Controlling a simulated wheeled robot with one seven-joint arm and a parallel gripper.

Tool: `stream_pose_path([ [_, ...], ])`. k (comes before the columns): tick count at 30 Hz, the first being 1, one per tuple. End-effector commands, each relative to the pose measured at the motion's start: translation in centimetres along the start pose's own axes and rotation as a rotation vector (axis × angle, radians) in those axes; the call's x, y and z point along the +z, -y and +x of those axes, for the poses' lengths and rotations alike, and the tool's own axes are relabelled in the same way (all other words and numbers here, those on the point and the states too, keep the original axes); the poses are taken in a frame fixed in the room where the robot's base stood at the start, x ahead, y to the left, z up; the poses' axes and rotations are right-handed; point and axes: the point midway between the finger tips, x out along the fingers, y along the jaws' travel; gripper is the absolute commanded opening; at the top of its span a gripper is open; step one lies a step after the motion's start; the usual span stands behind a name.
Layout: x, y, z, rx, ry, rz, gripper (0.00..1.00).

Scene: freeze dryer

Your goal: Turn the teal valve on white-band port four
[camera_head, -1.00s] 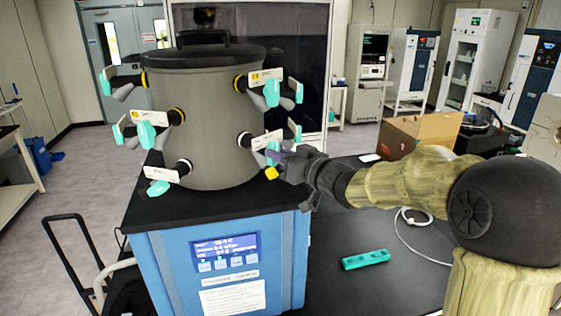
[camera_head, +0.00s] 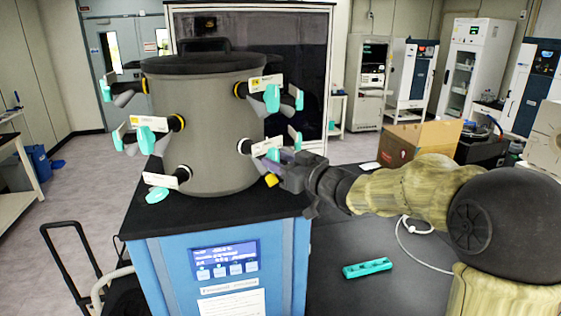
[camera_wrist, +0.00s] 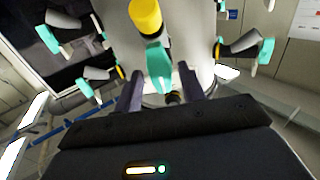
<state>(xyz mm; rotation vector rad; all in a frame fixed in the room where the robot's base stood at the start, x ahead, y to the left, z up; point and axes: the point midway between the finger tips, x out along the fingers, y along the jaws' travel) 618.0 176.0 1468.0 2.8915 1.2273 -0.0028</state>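A grey drum (camera_head: 215,120) carries several side ports with teal valves and white labels. The lower right port (camera_head: 245,143) has a white band, and its teal valve (camera_head: 273,154) is partly hidden by my gripper (camera_head: 278,168). In the wrist view, a teal valve (camera_wrist: 158,66) stands between and just beyond the fingertips of my gripper (camera_wrist: 160,78). The fingers are apart; contact with the valve cannot be told. Another white-band port (camera_head: 184,172) with a teal valve (camera_head: 158,195) is at the drum's lower left. The port numbers are unreadable.
The drum stands on a blue machine (camera_head: 270,262) with a display. A teal block (camera_head: 367,268) and a white cable (camera_head: 425,258) lie on the black table (camera_head: 345,230). A cardboard box (camera_head: 420,138) stands behind my arm. A yellow piece (camera_wrist: 145,16) shows above the valve in the wrist view.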

Motion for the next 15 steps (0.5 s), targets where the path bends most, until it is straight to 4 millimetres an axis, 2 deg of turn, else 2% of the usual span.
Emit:
stream_pose_path([
  [8, 0.0, 0.0, -0.4, 0.001, -0.001, -0.001, 0.40],
  [11, 0.0, -0.1, -1.4, 0.002, -0.002, -0.003, 0.40],
  [15, 0.1, -0.1, -3.6, 0.003, -0.001, -0.003, 0.40],
])
